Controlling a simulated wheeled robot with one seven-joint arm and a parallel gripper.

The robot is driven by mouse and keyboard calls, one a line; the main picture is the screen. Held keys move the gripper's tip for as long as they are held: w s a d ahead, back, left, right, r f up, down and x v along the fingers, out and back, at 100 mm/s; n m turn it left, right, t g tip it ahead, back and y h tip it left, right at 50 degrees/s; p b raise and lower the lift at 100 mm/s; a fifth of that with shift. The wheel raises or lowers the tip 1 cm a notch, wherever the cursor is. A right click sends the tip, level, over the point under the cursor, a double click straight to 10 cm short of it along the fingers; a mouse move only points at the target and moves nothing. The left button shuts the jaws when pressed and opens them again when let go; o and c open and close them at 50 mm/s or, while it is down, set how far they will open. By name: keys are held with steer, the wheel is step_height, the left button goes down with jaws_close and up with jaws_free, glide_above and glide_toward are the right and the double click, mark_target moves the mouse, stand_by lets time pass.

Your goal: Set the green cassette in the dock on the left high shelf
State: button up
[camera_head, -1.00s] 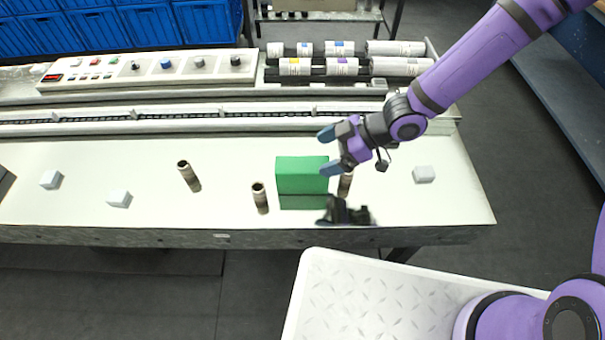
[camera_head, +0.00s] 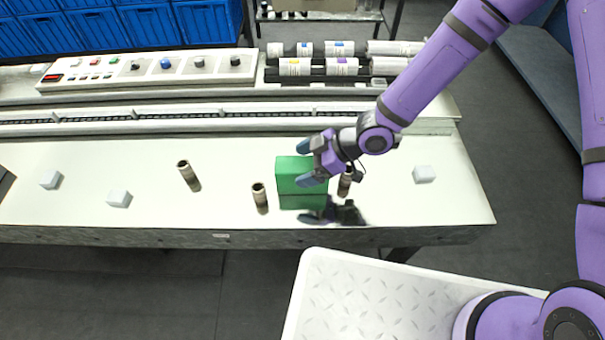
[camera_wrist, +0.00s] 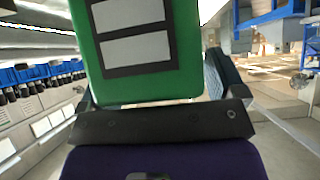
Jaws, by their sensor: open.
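The green cassette (camera_head: 288,172) stands on the pale worktop of the machine, near its front edge. My gripper (camera_head: 305,163) is open, with its fingertips at the cassette's upper right; one finger overlaps its front in the head view. In the wrist view the cassette (camera_wrist: 185,85) fills the upper middle, with two white label panels in a dark frame. A finger shows on its right side (camera_wrist: 215,72); I cannot tell whether the fingers touch it. The dock and the left high shelf are not recognisable in these views.
Two dark posts (camera_head: 188,176) (camera_head: 260,197) stand left of the cassette, and another (camera_head: 345,183) stands close on its right. White blocks (camera_head: 119,198) lie further left and one (camera_head: 424,174) to the right. Film rolls (camera_head: 341,67) and a control panel (camera_head: 150,68) are behind.

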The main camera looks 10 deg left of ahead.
steer(key=shift+r, duration=0.15)
steer(key=c, duration=1.3)
